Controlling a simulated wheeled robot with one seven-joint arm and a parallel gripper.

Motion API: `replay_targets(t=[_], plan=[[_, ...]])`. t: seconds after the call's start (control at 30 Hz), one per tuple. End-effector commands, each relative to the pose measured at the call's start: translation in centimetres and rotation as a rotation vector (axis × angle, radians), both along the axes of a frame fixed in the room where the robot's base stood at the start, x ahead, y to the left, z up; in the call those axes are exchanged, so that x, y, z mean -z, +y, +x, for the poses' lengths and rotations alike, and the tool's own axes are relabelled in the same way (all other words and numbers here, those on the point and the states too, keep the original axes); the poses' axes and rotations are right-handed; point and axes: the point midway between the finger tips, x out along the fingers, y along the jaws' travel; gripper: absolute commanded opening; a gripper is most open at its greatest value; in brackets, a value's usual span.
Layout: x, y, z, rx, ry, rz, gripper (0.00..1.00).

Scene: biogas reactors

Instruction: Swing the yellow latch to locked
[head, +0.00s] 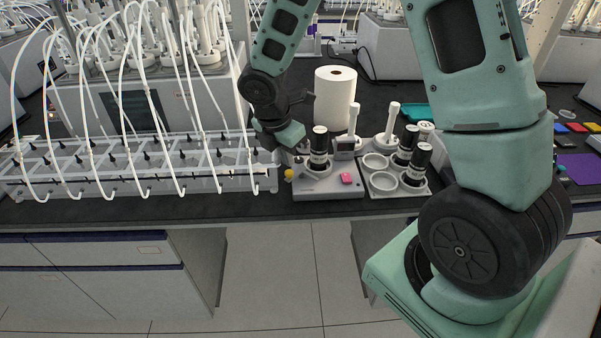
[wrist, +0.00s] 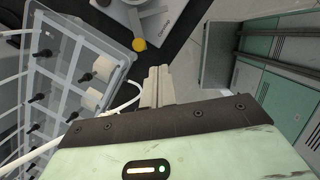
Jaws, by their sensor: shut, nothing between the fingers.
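The yellow latch shows as a small round yellow knob (head: 288,174) at the left front edge of a grey bench device (head: 330,191). In the wrist view the yellow knob (wrist: 139,44) lies just beyond my fingertips and a little to their left. My gripper (wrist: 158,70) is shut and empty, with its two pale fingers together. A gap shows between the fingers and the knob in that view. In the head view my wrist hangs just above and left of the device, and the fingers cannot be made out. The rest of the latch is too small to tell.
A clear rack (head: 130,180) with white tubes and black valves stands close on the left; a tube curves near my fingers. The device carries a black bottle (head: 319,150) and a pink button (head: 346,179). A tray (head: 400,186) with bottles stands right, a paper roll (head: 335,98) behind.

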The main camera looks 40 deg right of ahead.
Motion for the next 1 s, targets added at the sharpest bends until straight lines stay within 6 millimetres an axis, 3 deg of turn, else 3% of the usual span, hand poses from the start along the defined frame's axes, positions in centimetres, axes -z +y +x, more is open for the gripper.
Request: replay_targets(t=[0.27,0.67,0.8,1.0], plan=[[2.3,-0.4,0.0,0.000,0.003,0.000,0.00],[10.2,-2.4,0.3,0.000,0.005,-0.001,0.00],[9.4,-4.7,0.8,0.005,0.001,0.000,0.00],[9.6,-6.1,1.1,0.003,-0.001,0.001,0.00]])
